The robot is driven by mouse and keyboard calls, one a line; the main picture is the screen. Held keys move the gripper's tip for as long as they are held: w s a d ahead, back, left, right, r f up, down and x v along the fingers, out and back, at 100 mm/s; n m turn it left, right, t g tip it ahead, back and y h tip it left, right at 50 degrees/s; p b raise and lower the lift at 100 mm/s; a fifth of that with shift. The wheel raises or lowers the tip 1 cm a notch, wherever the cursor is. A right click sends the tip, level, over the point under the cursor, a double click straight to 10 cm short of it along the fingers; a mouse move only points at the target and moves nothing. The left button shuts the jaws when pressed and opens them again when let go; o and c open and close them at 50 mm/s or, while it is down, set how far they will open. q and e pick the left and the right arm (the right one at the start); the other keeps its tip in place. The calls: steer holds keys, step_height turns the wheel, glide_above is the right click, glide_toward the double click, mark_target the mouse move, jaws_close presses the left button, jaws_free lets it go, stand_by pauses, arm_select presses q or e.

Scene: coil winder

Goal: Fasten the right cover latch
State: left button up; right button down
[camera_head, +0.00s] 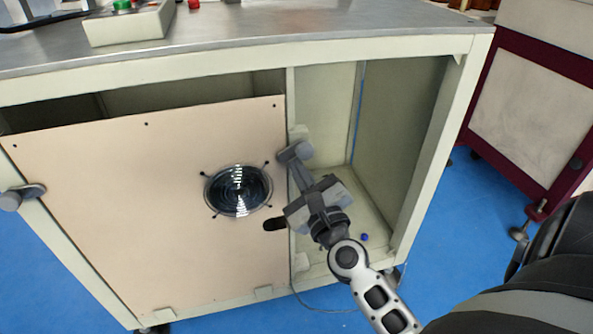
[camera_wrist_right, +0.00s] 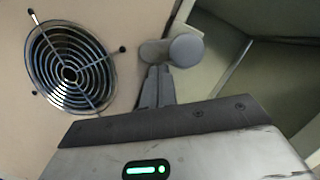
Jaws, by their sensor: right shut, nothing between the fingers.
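The right cover latch (camera_head: 298,151) is a grey bar with a round knob at the upper right edge of the beige cover panel (camera_head: 120,225). In the right wrist view the latch (camera_wrist_right: 186,50) lies crosswise, its knob to the right and its bar reaching left to the panel's edge. My right gripper (camera_head: 301,168) is shut and empty, its fingertips right at the latch from below. The wrist view shows the fingers (camera_wrist_right: 158,80) just under the bar; whether they touch it I cannot tell. My left gripper is out of view.
The left latch (camera_head: 25,195) lies across the panel's left edge. A round fan grille (camera_head: 239,190) and a dark slot (camera_head: 275,224) are in the panel. Right of it is an open cabinet bay (camera_head: 395,120). The metal worktop (camera_head: 260,33) overhangs above.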

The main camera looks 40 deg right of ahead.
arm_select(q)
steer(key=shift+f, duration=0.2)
arm_select(e)
steer(key=shift+a, duration=0.1)
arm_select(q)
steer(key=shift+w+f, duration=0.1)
arm_select(e)
steer(key=shift+f, duration=0.1)
step_height(320, 180, down, 5)
steer(key=b, duration=0.5)
steer(key=shift+f, duration=0.15)
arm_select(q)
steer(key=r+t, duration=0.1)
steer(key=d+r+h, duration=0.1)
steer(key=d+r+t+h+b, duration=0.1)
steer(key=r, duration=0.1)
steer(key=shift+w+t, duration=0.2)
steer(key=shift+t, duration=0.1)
arm_select(e)
steer(key=a+r+v, duration=0.1)
steer(key=v, duration=0.8)
steer(key=shift+s+a, duration=0.2)
steer(key=shift+a, duration=0.05)
steer(key=shift+f, duration=0.1)
